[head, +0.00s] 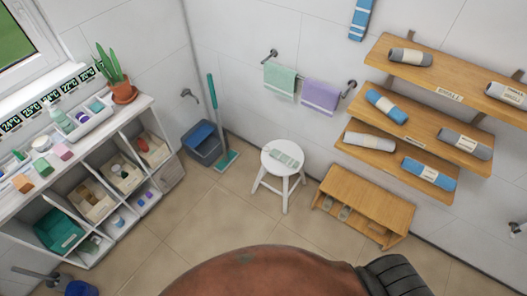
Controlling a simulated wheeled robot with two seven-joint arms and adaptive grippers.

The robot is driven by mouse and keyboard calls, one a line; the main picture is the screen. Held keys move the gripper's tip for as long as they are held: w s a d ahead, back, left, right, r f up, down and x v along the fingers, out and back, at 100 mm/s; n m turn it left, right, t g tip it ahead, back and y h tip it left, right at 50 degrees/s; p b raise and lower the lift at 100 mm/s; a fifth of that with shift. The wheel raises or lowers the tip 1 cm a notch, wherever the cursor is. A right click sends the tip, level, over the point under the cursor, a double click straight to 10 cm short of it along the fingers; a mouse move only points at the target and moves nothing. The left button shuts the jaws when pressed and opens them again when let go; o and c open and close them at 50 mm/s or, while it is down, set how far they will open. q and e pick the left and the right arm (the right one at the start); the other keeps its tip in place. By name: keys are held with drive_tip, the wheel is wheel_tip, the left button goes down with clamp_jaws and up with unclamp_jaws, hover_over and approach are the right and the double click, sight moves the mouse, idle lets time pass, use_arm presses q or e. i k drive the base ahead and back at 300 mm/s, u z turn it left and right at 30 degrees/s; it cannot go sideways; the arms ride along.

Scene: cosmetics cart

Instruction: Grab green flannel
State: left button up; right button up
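A pale green cloth (279,81) hangs over the wall rail at the centre back, left of a purple cloth (320,97). A pale green-grey folded cloth (285,157) lies flat on the round white stool (271,171) below. Both cloths are greenish, and I cannot tell for certain which one is the flannel. I make out neither of my grippers in the head view, and nothing is seen touching either cloth.
A white shelf unit (139,108) with bottles, boxes and a potted plant (119,88) lines the left. Wooden shelves (404,92) with rolled towels project at right, above a low wooden bench (394,221). A dark bin (205,153) stands in the corner. Tiled floor is clear around the stool.

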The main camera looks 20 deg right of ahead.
sight(280, 156)
drive_tip(key=z, duration=0.2)
drive_tip(key=i, duration=1)
drive_tip(key=z, duration=0.55)
